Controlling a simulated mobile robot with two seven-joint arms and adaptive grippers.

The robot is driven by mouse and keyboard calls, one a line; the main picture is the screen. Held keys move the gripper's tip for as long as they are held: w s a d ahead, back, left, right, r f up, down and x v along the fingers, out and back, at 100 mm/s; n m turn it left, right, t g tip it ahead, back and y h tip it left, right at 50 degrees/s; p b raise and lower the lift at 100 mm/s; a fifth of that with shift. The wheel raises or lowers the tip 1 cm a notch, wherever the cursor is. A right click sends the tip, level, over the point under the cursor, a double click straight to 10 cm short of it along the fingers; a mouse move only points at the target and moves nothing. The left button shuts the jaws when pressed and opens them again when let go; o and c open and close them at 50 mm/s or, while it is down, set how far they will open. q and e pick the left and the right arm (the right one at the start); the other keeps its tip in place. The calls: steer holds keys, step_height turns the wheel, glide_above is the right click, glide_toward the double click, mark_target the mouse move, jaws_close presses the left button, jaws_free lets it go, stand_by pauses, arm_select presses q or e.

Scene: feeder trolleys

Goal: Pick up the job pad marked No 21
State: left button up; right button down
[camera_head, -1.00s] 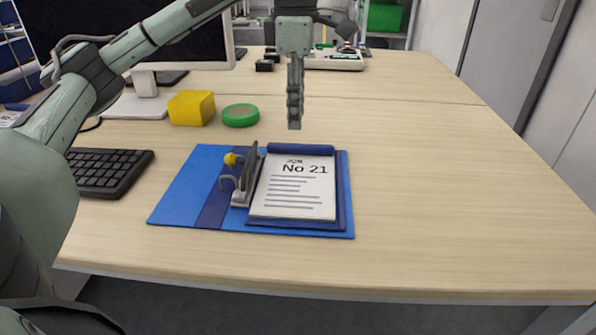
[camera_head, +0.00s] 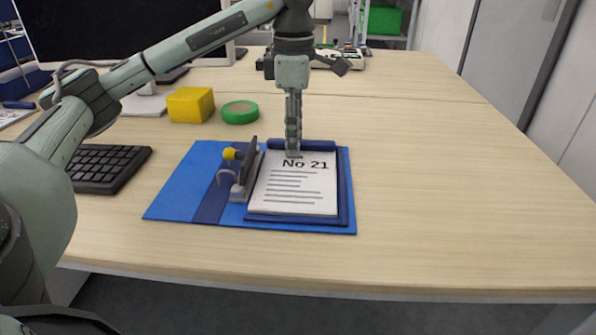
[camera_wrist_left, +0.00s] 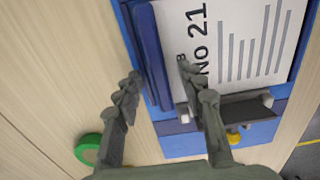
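The job pad (camera_head: 296,190) is a white sheet marked "No 21" on a blue backing with a thick dark blue bar along its far edge. It lies on a blue folder or mat (camera_head: 178,185) on the table; it also shows in the left wrist view (camera_wrist_left: 232,40). My left gripper (camera_head: 292,153) points down just at the bar edge of the pad. In the left wrist view its two fingers (camera_wrist_left: 157,68) are apart, one on each side of the blue bar, with nothing held between them. My right gripper is not in view.
A grey clamp-like device with a yellow knob (camera_head: 245,172) stands on the mat beside the pad's left edge. A yellow block (camera_head: 191,105), green tape roll (camera_head: 240,112) and black keyboard (camera_head: 105,166) lie left. The wooden table (camera_head: 450,190) is clear on the right.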

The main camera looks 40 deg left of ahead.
arm_select(q)
jaws_close()
steer(key=shift+r, duration=0.1)
stand_by(0.4)
